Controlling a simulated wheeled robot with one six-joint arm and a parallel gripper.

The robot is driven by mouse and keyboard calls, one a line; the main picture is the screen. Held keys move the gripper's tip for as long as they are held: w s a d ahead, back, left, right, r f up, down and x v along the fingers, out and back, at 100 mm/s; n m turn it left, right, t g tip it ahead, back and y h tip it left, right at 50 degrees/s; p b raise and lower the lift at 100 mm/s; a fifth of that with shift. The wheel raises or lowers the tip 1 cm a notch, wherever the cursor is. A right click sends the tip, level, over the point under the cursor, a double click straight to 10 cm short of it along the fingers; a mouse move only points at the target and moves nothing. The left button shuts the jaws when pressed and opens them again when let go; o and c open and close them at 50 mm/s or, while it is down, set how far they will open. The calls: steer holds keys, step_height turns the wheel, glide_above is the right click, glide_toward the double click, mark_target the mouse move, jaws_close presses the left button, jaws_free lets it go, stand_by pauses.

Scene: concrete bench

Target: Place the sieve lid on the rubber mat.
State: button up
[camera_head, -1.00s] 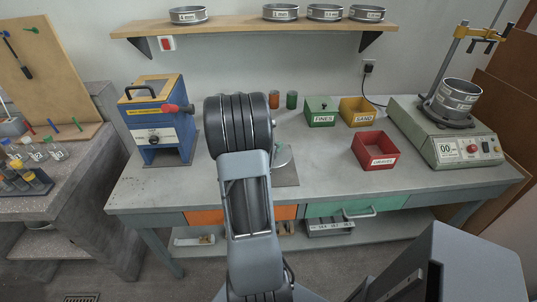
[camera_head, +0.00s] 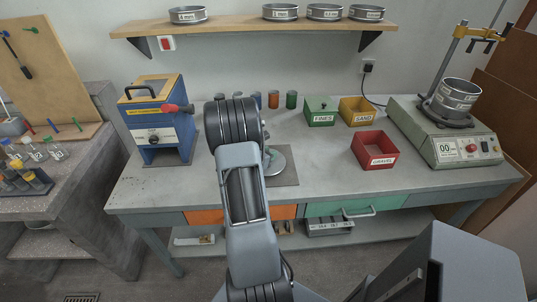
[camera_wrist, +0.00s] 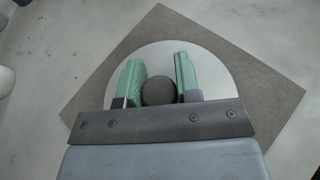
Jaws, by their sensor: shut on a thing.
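The sieve lid (camera_wrist: 205,55) is a flat, pale grey disc with a dark round knob (camera_wrist: 158,91). My gripper (camera_wrist: 158,74) has its green fingers shut on the knob, seen in the wrist view. The rubber mat (camera_wrist: 265,88) is a dark grey square turned at an angle, and the lid overlaps its middle in that view. In the head view the lid (camera_head: 280,162) shows partly behind my arm, over the mat (camera_head: 288,180). I cannot tell whether the lid touches the mat.
A blue machine (camera_head: 158,120) stands left of my arm. A red gravel bin (camera_head: 375,150), green fines box (camera_head: 320,112) and yellow sand bin (camera_head: 357,111) stand to the right, with a scale (camera_head: 445,135) beyond. Several coloured jars (camera_head: 291,100) line the back. The bench front right is clear.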

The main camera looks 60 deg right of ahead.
steer(key=shift+f, duration=0.15)
steer(key=o, duration=1)
steer(key=shift+a+r, duration=0.15)
steer(key=shift+r, duration=0.15)
steer(key=v, duration=1.1)
steer(key=shift+w+a+r, duration=0.1)
steer(key=shift+a, duration=0.3)
steer(key=a+r+m+t+y, duration=0.1)
steer(key=a+r+m+y, duration=0.2)
steer(key=a, duration=0.8)
steer(key=s+a+r+m+t+y, duration=0.1)
steer(key=a+r+m+t+y, duration=0.1)
steer(key=a+m+y, duration=0.4)
steer(key=s+a+r+m+t+y, duration=0.1)
steer(key=a+r+m+y, duration=0.3)
steer(key=a, duration=1.3)
steer(key=shift+m+t, duration=0.7)
steer(key=shift+m, duration=0.9)
